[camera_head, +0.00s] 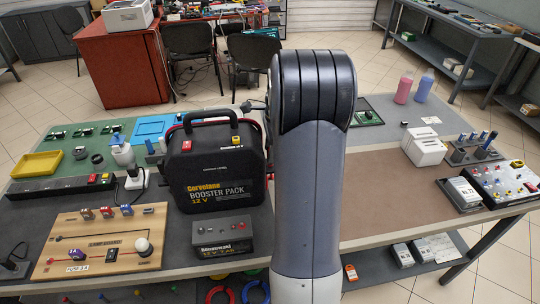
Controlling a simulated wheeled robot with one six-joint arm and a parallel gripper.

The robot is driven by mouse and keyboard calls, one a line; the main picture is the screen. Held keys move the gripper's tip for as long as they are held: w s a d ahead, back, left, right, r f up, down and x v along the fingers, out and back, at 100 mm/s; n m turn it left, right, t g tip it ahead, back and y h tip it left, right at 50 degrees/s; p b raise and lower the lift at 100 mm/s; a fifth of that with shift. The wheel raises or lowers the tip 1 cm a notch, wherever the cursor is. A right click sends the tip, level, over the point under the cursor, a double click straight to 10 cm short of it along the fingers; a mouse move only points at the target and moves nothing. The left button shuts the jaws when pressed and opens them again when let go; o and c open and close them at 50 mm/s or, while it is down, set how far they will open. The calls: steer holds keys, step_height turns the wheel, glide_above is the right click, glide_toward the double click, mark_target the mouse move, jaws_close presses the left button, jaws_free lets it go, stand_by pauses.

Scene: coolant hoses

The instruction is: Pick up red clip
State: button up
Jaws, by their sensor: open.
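I cannot single out the red clip for certain. A small red part (187,146) sits on the left front of the black booster pack (222,175), with a yellow part (236,141) to its right. Small red pieces (87,214) also stand on the wooden board (98,243) at front left. My grey arm rises through the middle of the view and hides the bench behind it. My gripper cannot be made out. A small dark piece (250,106) juts out left of the arm, and I cannot tell what it is.
A yellow tray (37,164) and a white lamp-like device (125,155) stand at left. A white box (424,146), pink bottle (403,88) and blue bottle (424,86) stand at right. A control panel (505,180) is at far right. The brown mat (390,195) is mostly clear.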

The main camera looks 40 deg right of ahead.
steer(key=shift+w+a+f, duration=0.1)
steer(key=shift+f, duration=0.6)
steer(key=shift+w+a+f, duration=0.1)
steer(key=shift+f, duration=0.6)
steer(key=shift+s, duration=0.1)
steer(key=shift+c, duration=0.4)
jaws_close()
